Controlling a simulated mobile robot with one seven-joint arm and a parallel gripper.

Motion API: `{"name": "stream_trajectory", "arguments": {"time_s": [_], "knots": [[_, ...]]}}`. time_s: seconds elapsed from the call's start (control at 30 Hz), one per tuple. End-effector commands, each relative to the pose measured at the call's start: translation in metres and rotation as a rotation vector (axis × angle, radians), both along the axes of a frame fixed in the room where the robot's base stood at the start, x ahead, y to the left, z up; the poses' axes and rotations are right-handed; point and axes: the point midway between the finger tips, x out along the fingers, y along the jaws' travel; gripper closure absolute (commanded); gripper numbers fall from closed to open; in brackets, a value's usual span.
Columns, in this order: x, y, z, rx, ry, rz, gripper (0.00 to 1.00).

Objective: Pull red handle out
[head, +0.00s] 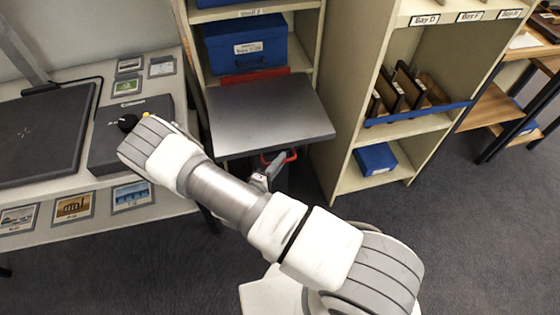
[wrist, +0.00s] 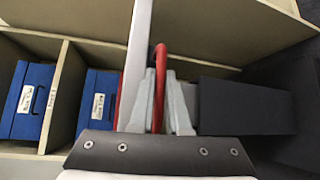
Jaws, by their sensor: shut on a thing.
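The red handle (head: 291,157) shows under the front edge of a grey pull-out shelf (head: 270,110) in the head view. The shelf sticks out from the shelving unit. My gripper (head: 270,168) is at the handle, just below that edge, partly hidden by my arm. In the wrist view the red handle (wrist: 159,65) runs between the two pale fingers of my gripper (wrist: 160,78). The fingers are shut on it.
A blue box (head: 246,45) stands behind the shelf, with a red strip (head: 250,77) below it. To the right is a bookcase (head: 345,115) with brown folders and a small blue box (head: 375,158). A table (head: 60,75) stands left. Carpet in front is open.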

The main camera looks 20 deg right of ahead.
Motion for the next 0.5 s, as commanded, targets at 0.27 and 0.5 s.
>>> {"name": "stream_trajectory", "arguments": {"time_s": [0.27, 0.5], "knots": [[-0.032, 0.001, 0.002, -0.003, 0.005, 0.005, 1.0], [-0.052, 0.001, 0.0, -0.001, 0.0, 0.002, 1.0]]}}
